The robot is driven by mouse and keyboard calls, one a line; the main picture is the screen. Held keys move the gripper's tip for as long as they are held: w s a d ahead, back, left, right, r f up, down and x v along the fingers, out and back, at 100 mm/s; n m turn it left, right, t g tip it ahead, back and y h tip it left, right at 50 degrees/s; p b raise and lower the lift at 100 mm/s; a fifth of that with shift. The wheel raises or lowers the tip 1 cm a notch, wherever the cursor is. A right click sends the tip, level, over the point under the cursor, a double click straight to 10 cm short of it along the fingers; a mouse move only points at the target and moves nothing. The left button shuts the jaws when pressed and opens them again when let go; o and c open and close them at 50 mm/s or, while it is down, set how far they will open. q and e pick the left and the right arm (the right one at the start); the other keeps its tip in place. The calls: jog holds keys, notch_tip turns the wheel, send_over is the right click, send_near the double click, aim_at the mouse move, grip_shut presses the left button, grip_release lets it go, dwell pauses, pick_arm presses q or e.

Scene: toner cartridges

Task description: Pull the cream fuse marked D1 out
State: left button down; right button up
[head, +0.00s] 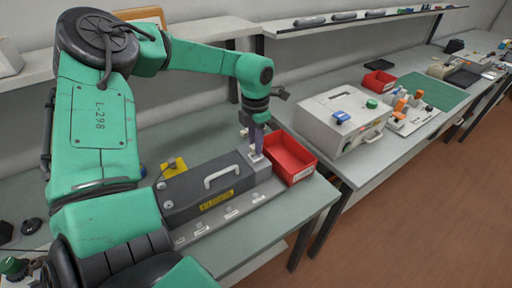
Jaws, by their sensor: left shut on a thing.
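The grey fuse box (215,193) lies on the near bench, with a white handle on its lid and a yellow label in front. My left gripper (256,153) points down over the right end of the box. Its fingers are shut on a small cream fuse (255,158), which they partly hide. The mark D1 is too small to read, and I cannot tell whether the fuse is still seated or lifted a little. My right gripper is out of view.
An open red bin (289,158) stands just right of the box, close to my left gripper. A beige machine (342,120) stands farther right. A yellow piece (173,167) lies behind the box.

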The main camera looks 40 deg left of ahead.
pick_arm(q)
jog(key=shift+r+p, duration=0.85)
jog(key=shift+r, duration=0.7)
jog(key=shift+r+p, duration=1.05)
jog(key=shift+r, duration=1)
jog(key=shift+f, duration=0.1)
